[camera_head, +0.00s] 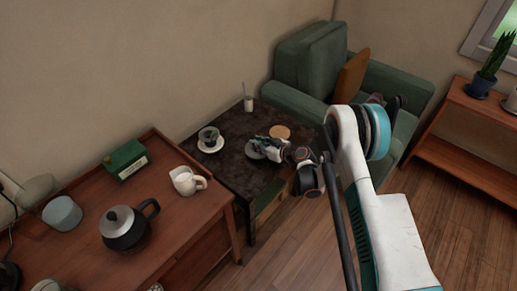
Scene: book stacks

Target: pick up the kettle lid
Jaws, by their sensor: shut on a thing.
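My gripper (260,148) is low over the dark side table (236,174), beside the armchair. It is shut on a small grey round thing (254,152), which is partly hidden by the fingers. It may be a kettle lid, but it is too small and covered to be sure. I cannot tell whether it touches the table top. A dark kettle (127,236) with a light grey domed top and a dark knob stands upright on the wooden sideboard at the left, well apart from my gripper.
On the side table are a cup on a white saucer (210,147), a tan round disc (280,132) and a small white holder (249,104). A white pitcher (185,181) and green box (125,160) stand on the sideboard (175,222). A green armchair (308,62) is behind.

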